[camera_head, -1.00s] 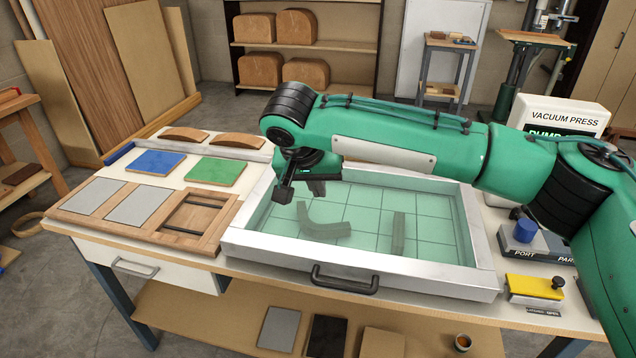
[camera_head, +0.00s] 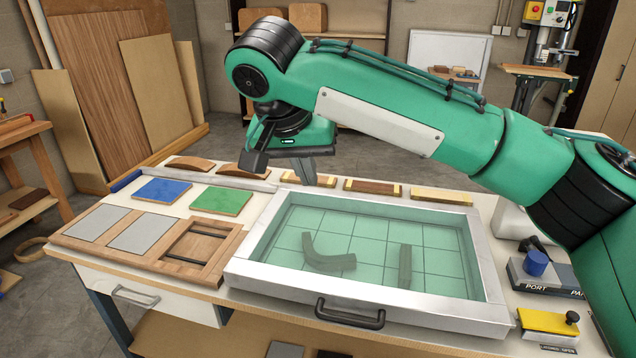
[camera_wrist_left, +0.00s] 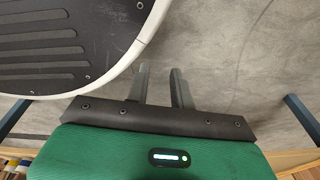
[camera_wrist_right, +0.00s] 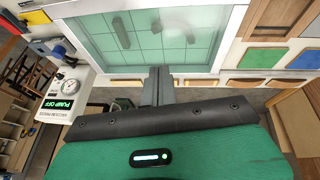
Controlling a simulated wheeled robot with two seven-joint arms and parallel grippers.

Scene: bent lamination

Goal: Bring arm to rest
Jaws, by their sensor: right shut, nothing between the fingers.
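My right arm (camera_head: 400,95) reaches in from the right above the workbench. My right gripper (camera_head: 282,165) hangs over the back part of the bench, behind the vacuum press tray. In the right wrist view its fingers (camera_wrist_right: 158,85) are together and empty. My left gripper does not show in the head view. In the left wrist view its two fingers (camera_wrist_left: 162,85) stand apart with nothing between them, over the grey floor (camera_wrist_left: 230,50) and beside a dark ribbed round plate (camera_wrist_left: 60,45).
The press tray (camera_head: 350,305), with a bent piece (camera_head: 325,255) and a straight bar (camera_head: 405,265), fills the bench middle. Blue (camera_head: 162,190) and green (camera_head: 222,201) squares lie to the left. A yellow block (camera_head: 548,322) and blue knob (camera_head: 536,262) stand right.

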